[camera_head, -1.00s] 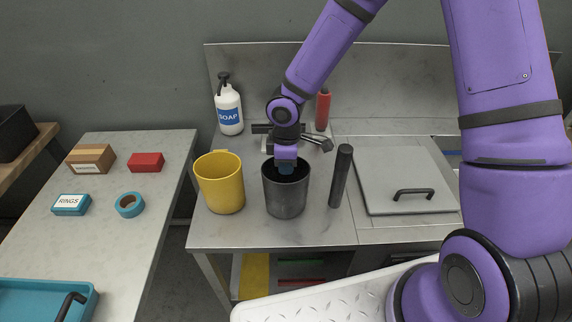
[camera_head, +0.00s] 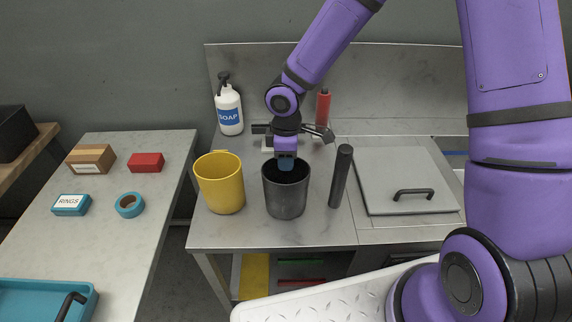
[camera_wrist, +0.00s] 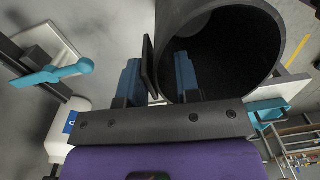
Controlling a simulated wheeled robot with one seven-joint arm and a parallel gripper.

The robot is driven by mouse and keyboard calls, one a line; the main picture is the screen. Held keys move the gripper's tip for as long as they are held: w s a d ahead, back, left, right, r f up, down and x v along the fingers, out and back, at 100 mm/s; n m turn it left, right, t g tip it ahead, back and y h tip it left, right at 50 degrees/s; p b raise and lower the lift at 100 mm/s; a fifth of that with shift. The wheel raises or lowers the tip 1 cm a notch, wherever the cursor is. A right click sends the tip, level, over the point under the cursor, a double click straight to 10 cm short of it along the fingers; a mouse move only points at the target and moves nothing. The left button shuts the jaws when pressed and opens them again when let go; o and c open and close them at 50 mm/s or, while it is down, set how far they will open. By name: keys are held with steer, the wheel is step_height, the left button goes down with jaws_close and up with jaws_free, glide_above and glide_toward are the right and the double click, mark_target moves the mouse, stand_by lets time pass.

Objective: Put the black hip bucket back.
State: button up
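The black hip bucket (camera_head: 285,196) stands upright on the metal bench, right of the yellow bucket (camera_head: 221,186). My gripper (camera_head: 286,161) is above its far rim, pointing down, with blue fingertips at rim height. In the wrist view, the black bucket's round mouth (camera_wrist: 245,50) fills the upper right. My gripper's two blue fingers (camera_wrist: 158,80) are apart there, one outside the bucket and one by its opening. The bucket wall and a dark flat tab (camera_wrist: 148,68) lie between them. Contact with the fingers is hard to tell.
A black cylinder (camera_head: 341,178) stands just right of the bucket. A soap bottle (camera_head: 229,110), a tap (camera_head: 320,132) and a red bottle (camera_head: 323,110) are behind. A grey lid (camera_head: 400,180) with a black handle lies right. The front bench strip is clear.

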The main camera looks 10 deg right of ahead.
step_height(320, 180, up, 10)
steer(key=shift+w+f, duration=0.15)
steer(key=shift+f, duration=0.1)
steer(key=shift+d, duration=0.1)
steer(key=s+d+r+m+t+h, duration=0.1)
steer(key=s+d+r+m, duration=0.3)
steer(key=d+r, duration=0.25)
steer(key=s+d+r+m+t+h, duration=0.1)
steer(key=s+d+r+m+t, duration=0.1)
steer(key=s+d+r+m, duration=0.45)
steer(key=s+d+r+m+t+y, duration=0.1)
steer(key=s+d+r+m, duration=0.3)
steer(key=s+r, duration=0.5)
steer(key=s+d+t, duration=0.1)
steer(key=s, duration=0.2)
steer(key=shift+r+m+t+y, duration=0.3)
steer(key=shift+r+m+y, duration=0.05)
steer(key=shift+y, duration=0.05)
